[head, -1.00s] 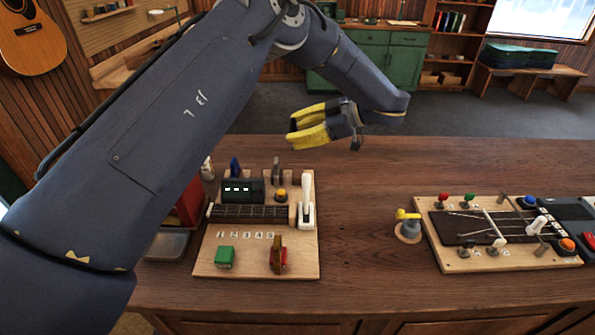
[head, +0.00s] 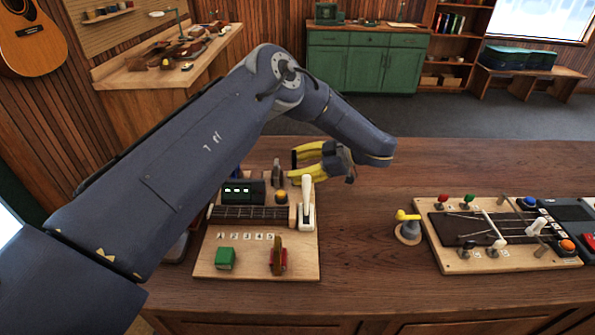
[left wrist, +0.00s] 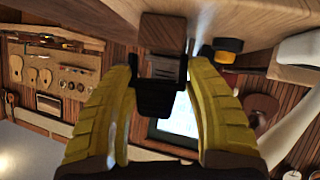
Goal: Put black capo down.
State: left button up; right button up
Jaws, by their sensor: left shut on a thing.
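My left gripper (head: 302,165) is low over the back edge of the left wooden board (head: 210,262), its yellow fingers pointing left. In the left wrist view, the black capo (left wrist: 155,98) sits between the yellow fingers, which are shut on it. In the head view the fingers mostly hide it; only a dark bit shows at the fingertips. A brown wooden block (left wrist: 163,30) shows just beyond the capo in the wrist view; I cannot tell whether they touch. My right gripper is out of view.
The left board carries a fretboard strip (head: 250,213), a white lever (head: 306,205), a green block (head: 225,258) and a red-brown clip (head: 278,258). A yellow-topped peg (head: 408,225) and a second board (head: 470,265) stand to the right. The tabletop between is clear.

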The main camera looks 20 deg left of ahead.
pick_arm(q)
jog(key=shift+o, duration=0.3)
jog(key=shift+s+f, duration=0.25)
jog(key=shift+f, duration=0.8)
jog(key=shift+c, duration=0.5)
jog(key=o, duration=1.7)
jog(key=shift+w, duration=0.15)
jog(key=v, duration=1.7)
jog(key=shift+w, duration=0.2)
jog(key=shift+c, duration=0.2)
jog(key=shift+d, duration=0.2)
jog(key=c, duration=1.3)
